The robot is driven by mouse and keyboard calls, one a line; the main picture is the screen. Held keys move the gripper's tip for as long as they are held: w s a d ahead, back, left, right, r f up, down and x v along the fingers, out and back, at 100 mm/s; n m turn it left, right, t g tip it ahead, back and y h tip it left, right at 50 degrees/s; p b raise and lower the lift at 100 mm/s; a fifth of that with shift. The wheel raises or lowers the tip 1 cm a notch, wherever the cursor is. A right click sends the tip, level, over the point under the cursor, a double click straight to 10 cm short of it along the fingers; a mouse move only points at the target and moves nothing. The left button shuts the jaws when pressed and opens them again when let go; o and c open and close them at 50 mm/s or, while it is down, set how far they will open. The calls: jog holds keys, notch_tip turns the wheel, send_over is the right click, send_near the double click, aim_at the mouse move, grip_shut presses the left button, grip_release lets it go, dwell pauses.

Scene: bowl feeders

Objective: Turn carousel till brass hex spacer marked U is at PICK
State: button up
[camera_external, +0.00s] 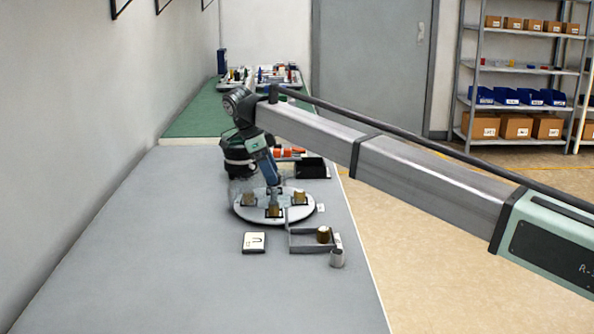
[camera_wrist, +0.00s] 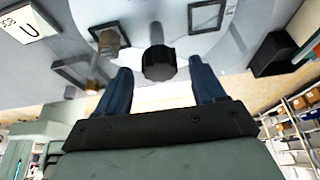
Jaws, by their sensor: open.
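The carousel, a round pale disc (camera_external: 242,211), lies on the grey bench with several brass spacers around it, one at its right (camera_external: 300,197) and one at its front (camera_external: 272,209). My gripper (camera_external: 272,186) is over the disc, pointing down. In the wrist view my gripper (camera_wrist: 163,78) has its two blue fingers apart, with a black knob (camera_wrist: 158,62) showing between and beyond the tips; contact cannot be told. One brass spacer (camera_wrist: 110,40) sits by a dark square frame there; another frame (camera_wrist: 207,16) looks empty. No letters on the spacers are readable.
A white card marked U (camera_external: 254,242) lies in front of the disc. A grey tray (camera_external: 292,248) stands right of it, with a brass part (camera_external: 323,234) and a grey cylinder (camera_external: 337,258) nearby. A black bin (camera_external: 313,168) is behind. The front bench is clear.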

jog(key=v, duration=0.6)
jog(key=shift+a+r, duration=0.2)
jog(key=shift+r, duration=0.15)
jog(key=shift+d, duration=0.1)
